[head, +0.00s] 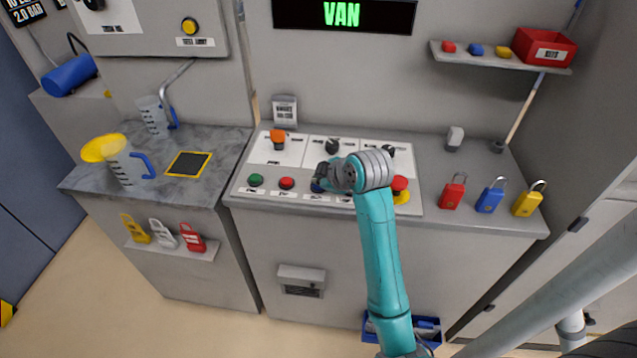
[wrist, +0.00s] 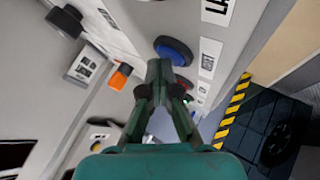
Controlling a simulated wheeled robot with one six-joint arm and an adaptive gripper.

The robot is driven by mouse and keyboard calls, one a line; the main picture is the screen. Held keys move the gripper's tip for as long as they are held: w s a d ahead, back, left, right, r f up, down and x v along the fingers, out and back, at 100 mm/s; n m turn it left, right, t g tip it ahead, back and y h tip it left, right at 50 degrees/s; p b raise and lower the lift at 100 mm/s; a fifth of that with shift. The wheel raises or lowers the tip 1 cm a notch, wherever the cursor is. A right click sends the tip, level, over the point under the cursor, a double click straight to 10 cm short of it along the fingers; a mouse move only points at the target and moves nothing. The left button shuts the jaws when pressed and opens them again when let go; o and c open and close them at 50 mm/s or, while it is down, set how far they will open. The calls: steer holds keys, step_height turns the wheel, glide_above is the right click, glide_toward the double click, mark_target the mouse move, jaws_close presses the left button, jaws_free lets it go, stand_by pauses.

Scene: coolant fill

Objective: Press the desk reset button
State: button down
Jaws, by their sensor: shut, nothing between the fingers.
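The desk panel (head: 240,190) carries a row of push buttons along its front. A blue button (head: 316,187) sits right of the red one and is partly covered by my gripper (head: 320,178). In the wrist view the blue button (wrist: 173,48) has a dark round collar and shows just beyond my shut, empty fingertips (wrist: 160,66). I cannot tell whether they touch it. The label beside it is too small to read, so I cannot confirm which button is the reset.
A green button (head: 256,180) and a red button (head: 286,183) lie left of my gripper. A red mushroom button (head: 400,184) on yellow is to the right. An orange switch (head: 277,138) and black knobs (head: 332,146) stand behind. Padlocks (head: 490,195) stand on the desk's right.

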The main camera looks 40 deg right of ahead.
steer(key=shift+r, duration=0.9)
steer(key=shift+r, duration=2.5)
